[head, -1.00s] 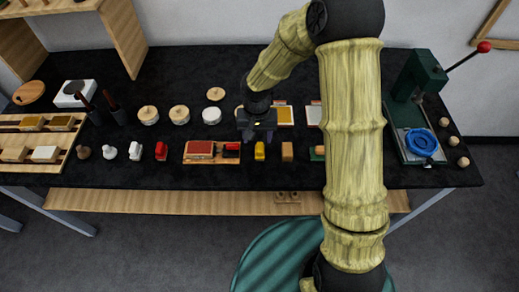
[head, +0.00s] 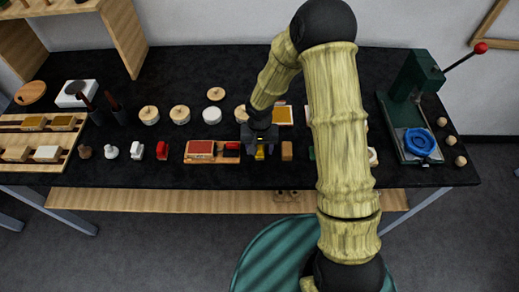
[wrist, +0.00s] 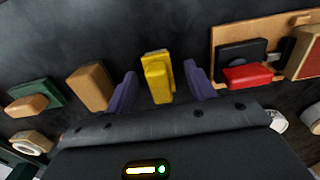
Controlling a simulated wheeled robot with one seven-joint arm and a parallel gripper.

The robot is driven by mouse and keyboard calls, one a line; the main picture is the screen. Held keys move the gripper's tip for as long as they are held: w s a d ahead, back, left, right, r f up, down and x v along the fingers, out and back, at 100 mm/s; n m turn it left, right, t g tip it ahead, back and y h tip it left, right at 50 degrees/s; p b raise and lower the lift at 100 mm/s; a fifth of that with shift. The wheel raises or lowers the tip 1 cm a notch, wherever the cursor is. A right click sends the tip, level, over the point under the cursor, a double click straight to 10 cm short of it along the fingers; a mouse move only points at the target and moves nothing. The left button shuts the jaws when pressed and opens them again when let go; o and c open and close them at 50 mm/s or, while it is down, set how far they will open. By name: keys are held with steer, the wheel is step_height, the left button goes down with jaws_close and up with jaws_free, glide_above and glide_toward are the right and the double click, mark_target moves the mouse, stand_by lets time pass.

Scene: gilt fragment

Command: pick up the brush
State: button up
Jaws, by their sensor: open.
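A small yellow block-like piece (wrist: 157,78) with a paler strip at its far end stands on the black table; it may be the brush, but I cannot tell for sure. It also shows partly hidden under my gripper in the head view (head: 259,153). My gripper (wrist: 160,84) is open, with one purple finger on each side of the yellow piece and a gap on both sides. In the head view my gripper (head: 260,148) is over the front row of small items. Whether the fingertips reach down beside the piece is hard to tell.
A wooden block (wrist: 91,86) and a green piece with a wooden part (wrist: 38,95) lie left in the wrist view. A red and black item (wrist: 246,68) on a wooden tray lies right. In the head view, a green press (head: 412,110) stands at the right.

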mark_target(260, 147)
stand_by(0.4)
steer(key=shift+w, duration=0.1)
steer(key=c, duration=1.1)
steer(key=shift+o, duration=0.2)
steer(key=shift+r, duration=0.1)
step_height(260, 147, up, 10)
steer(key=shift+f+b, duration=0.1)
steer(key=shift+b, duration=0.3)
steer(key=o, duration=0.4)
steer(key=c, duration=0.3)
